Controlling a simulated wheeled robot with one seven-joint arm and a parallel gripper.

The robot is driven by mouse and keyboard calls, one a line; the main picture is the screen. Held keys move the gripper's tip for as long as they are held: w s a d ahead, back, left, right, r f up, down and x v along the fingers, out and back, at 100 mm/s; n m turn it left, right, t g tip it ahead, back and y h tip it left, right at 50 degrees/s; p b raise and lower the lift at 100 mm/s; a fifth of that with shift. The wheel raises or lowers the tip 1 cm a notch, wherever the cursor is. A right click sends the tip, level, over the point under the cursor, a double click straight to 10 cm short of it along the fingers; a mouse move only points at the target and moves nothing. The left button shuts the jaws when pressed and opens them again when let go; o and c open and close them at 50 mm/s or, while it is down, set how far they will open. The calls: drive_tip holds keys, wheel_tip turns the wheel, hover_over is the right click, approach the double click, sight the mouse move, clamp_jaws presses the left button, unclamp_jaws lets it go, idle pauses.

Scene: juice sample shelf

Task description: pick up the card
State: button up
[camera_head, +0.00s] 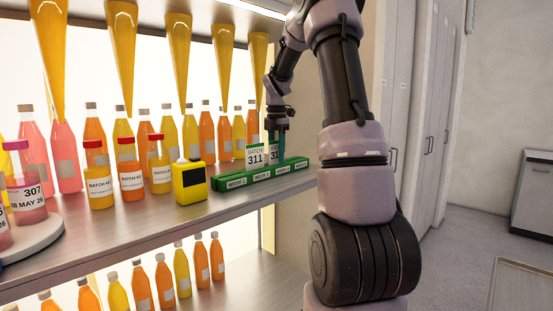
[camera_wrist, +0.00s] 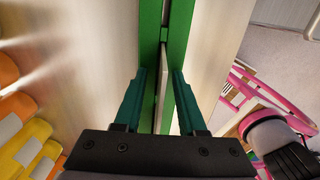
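Two white cards with a green top edge stand upright in a green slotted holder (camera_head: 233,184) on the shelf. The left card (camera_head: 256,157) reads "BATCH 311"; the right card (camera_head: 274,154) shows only "31", as a teal finger covers its right part. My gripper (camera_head: 277,149) reaches down over the holder at the right card. In the wrist view my gripper (camera_wrist: 159,74) has its teal fingers apart, with a thin upright card edge (camera_wrist: 164,88) between them. A gap shows on both sides of that edge. The green holder (camera_wrist: 181,25) runs beneath.
Several juice bottles (camera_head: 130,168) and a yellow device (camera_head: 190,181) stand left of the holder. Yellow cones (camera_head: 179,50) hang above. A round stand (camera_head: 38,236) bears pink bottles at far left. More bottles (camera_head: 164,280) line the lower shelf. The shelf's front edge is clear.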

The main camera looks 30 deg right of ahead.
clamp_jaws()
drive_tip(key=shift+r, duration=0.1)
